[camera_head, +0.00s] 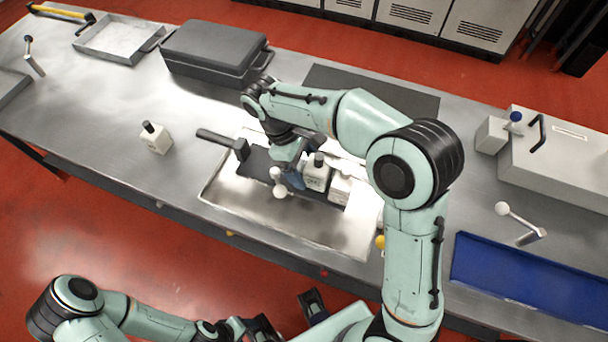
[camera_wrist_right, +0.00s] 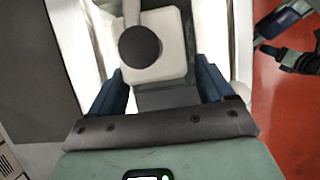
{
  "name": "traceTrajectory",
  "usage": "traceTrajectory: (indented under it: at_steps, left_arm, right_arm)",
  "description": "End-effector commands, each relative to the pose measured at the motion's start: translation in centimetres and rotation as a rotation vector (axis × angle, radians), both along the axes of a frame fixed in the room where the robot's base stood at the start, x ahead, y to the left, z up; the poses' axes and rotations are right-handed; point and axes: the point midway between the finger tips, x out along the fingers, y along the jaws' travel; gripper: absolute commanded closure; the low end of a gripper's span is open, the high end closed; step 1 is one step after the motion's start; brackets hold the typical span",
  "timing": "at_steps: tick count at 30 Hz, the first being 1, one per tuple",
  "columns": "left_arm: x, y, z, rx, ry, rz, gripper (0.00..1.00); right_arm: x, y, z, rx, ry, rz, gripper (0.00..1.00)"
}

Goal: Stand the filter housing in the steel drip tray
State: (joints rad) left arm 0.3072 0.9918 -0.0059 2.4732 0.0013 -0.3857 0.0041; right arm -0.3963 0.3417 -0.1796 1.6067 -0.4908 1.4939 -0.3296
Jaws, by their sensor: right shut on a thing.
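A white block-shaped unit with a black cap, which I take for the filter housing (camera_head: 318,175), stands upright at the steel drip tray (camera_head: 222,190) in the head view. It also shows in the wrist view as a white body with a round black top (camera_wrist_right: 160,70). My right gripper (camera_head: 300,178) is shut on it, its blue fingers on either side. The arm hides part of the tray, and whether the housing rests on the bottom cannot be told. My left gripper (camera_head: 262,328) is low at the bottom edge, away from the tray, its jaws unclear.
A similar white capped unit (camera_head: 156,140) stands left of the tray. A white block (camera_head: 340,189) is close to the held one. A dark case (camera_head: 215,50), a grey box (camera_head: 555,155) and a blue tray (camera_head: 530,270) occupy other bench areas. The left bench is partly clear.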

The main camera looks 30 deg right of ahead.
Motion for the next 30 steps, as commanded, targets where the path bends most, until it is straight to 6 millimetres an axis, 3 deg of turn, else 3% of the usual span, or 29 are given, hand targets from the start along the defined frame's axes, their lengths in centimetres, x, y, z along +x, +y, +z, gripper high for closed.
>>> traceTrajectory:
  at_steps: [9, 24, 25, 26, 30]
  left_arm:
    - [-0.2, 0.0, -0.8, 0.000, 0.003, 0.000, 0.38]
    - [-0.3, 0.0, -0.9, 0.000, 0.003, 0.000, 0.38]
    - [-0.3, 0.0, -0.9, 0.000, 0.003, 0.000, 0.38]
    - [-0.3, 0.0, -0.9, 0.000, 0.003, 0.000, 0.38]
    - [-0.3, 0.0, -0.9, 0.000, 0.003, 0.000, 0.38]
  right_arm:
    - [-0.1, 0.0, -4.6, -0.001, 0.003, 0.000, 0.89]
    - [0.0, 0.0, -5.4, -0.001, 0.001, -0.001, 0.89]
    - [-0.1, 0.0, -5.4, -0.001, 0.003, 0.000, 0.09]
    - [0.0, 0.0, -5.4, -0.001, 0.002, 0.000, 0.00]
    - [0.0, 0.0, -5.4, -0.001, 0.002, 0.000, 0.00]
